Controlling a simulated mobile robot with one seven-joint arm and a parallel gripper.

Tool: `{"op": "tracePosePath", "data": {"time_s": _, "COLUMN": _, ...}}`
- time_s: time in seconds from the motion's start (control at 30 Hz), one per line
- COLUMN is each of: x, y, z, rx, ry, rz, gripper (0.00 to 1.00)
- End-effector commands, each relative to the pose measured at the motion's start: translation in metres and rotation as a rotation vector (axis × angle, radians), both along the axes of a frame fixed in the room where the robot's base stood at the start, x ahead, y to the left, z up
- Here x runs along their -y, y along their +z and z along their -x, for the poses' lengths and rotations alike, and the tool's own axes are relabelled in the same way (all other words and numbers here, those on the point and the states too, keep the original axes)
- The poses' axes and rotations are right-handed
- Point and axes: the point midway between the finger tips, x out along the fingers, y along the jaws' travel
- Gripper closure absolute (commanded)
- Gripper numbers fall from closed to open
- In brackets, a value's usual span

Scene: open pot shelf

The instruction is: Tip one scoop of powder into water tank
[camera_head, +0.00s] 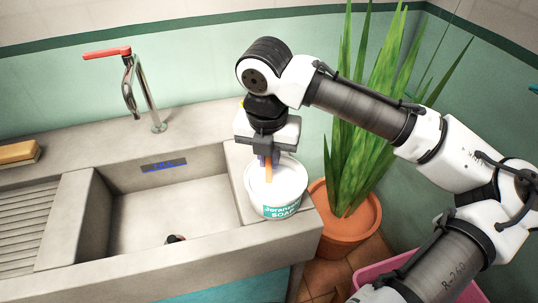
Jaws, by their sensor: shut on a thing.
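My gripper (267,158) points down over a white tub (277,205) with a teal label that reads "SOAP". It is shut on an orange-brown upright handle (268,174), which looks like the scoop's. The handle's lower end is inside the tub, where the contents look white. The scoop's bowl is hidden, so I cannot tell whether it holds powder. The stone sink basin (180,205) to the left has a small blue marking on its back wall and a dark drain. No water shows clearly in it, and I cannot tell whether it is the tank.
A tap with a red lever (107,52) stands behind the basin. A yellow-orange block (18,152) lies at the far left above a ribbed drainboard (45,225). A potted plant (345,215) stands right of the tub. A pink container (372,275) is partly hidden at lower right.

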Motion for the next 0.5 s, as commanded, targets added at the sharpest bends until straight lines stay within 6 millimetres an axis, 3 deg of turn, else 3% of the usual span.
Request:
{"op": "tracePosePath", "data": {"time_s": 0.03, "x": 0.000, "y": 0.011, "z": 0.000, "rx": 0.000, "ry": 0.001, "rz": -0.001, "gripper": 1.00}}
{"op": "tracePosePath", "data": {"time_s": 0.5, "x": 0.000, "y": 0.058, "z": 0.000, "rx": 0.000, "ry": 0.000, "rz": -0.001, "gripper": 1.00}}
